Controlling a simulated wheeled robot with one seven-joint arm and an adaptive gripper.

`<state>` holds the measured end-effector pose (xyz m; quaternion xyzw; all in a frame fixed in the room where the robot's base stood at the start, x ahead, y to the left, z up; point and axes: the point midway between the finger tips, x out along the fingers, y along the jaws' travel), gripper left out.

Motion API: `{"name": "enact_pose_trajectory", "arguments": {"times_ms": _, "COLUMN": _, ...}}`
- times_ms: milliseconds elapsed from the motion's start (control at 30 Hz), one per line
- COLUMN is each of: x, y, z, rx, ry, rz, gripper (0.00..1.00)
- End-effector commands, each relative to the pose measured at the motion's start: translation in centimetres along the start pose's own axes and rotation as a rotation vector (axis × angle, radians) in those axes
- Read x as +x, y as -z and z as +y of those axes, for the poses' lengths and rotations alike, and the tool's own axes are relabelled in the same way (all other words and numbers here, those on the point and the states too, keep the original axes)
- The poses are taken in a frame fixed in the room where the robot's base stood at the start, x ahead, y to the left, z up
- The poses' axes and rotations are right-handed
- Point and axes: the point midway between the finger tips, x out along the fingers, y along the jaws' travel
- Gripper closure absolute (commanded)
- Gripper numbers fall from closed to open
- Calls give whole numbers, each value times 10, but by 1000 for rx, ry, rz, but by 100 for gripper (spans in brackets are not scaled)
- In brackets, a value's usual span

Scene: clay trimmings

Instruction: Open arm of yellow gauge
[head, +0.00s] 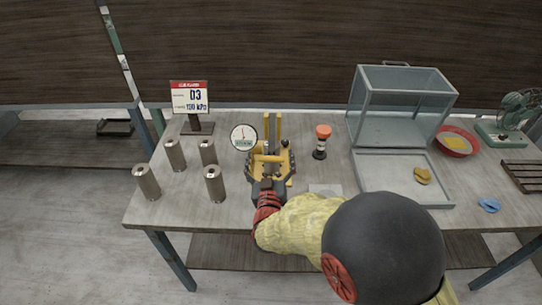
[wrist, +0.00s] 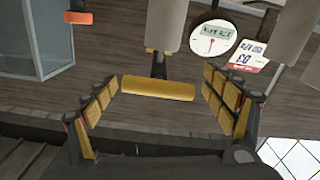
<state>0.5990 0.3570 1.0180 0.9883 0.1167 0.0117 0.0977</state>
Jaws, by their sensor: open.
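The yellow gauge (head: 282,155) stands on the table, with two upright yellow posts and a round white dial (head: 243,137) at its left. My gripper (head: 268,172) is at the front of the gauge and hides part of it. In the wrist view my gripper's padded fingers are spread apart, with a yellow bar (wrist: 158,88) crosswise between them. The bar seems to be the gauge's arm; a grey stem runs up from its middle. The fingers are not closed on it, and I cannot tell whether they touch it. The dial also shows in the wrist view (wrist: 212,38).
Several grey-brown cylinders (head: 215,184) stand left of the gauge, before a D3 sign (head: 189,97). An orange-topped object (head: 321,142) stands close on the right. Further right are a clear-walled case (head: 402,105), a grey tray (head: 400,180), a red bowl (head: 457,142) and a green fan (head: 510,120).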

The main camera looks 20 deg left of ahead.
Motion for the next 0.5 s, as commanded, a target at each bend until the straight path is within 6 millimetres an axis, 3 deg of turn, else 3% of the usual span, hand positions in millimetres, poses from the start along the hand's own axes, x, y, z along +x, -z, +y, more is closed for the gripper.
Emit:
{"name": "enact_pose_trajectory", "arguments": {"times_ms": 200, "x": 16, "y": 0, "z": 0, "rx": 0, "ry": 0, "rz": 0, "gripper": 16}}
{"name": "enact_pose_trajectory", "arguments": {"times_ms": 500, "x": 17, "y": 0, "z": 0, "rx": 0, "ry": 1, "rz": 0, "gripper": 18}}
